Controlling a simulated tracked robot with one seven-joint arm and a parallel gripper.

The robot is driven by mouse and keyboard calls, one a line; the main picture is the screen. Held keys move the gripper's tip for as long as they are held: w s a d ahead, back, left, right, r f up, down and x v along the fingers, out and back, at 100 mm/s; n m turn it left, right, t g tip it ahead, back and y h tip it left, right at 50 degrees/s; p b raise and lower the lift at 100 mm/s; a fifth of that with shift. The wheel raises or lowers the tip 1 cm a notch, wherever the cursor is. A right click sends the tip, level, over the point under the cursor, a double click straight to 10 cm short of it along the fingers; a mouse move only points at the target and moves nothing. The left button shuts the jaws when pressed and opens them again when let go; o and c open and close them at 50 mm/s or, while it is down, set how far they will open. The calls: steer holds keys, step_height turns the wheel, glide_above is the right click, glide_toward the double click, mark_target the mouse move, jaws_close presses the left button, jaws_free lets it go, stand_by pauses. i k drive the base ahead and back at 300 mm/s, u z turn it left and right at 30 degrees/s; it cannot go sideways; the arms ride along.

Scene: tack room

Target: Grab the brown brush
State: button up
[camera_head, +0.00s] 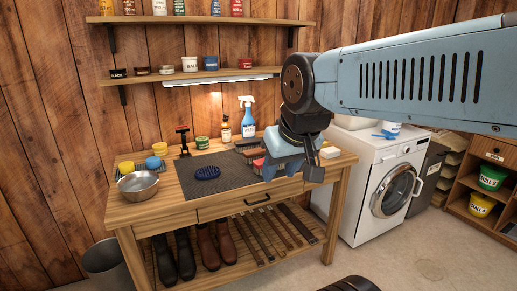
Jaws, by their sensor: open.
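My gripper (291,171) is open over the right part of the wooden workbench, its fingers pointing down. Several brush-like items lie beside and behind it, partly hidden by it. One reddish-brown item (258,163) shows just left of the fingers; I cannot tell for sure if it is the brown brush. A dark item (246,146) lies behind it. A blue oval brush (207,173) lies on the dark mat (228,180), left of my gripper and apart from it. I cannot tell whether anything is between the fingers.
The workbench (187,202) also holds a metal bowl (138,185), a green tin (202,142), a blue spray bottle (248,118) and a light block (330,152). Boots and straps lie on its lower shelf. A washing machine (365,185) stands at right. Wall shelves (190,77) hang above.

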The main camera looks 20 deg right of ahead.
mark_target(250, 155)
steer(key=z, duration=0.25)
steer(key=i, duration=1.25)
steer(key=z, duration=0.25)
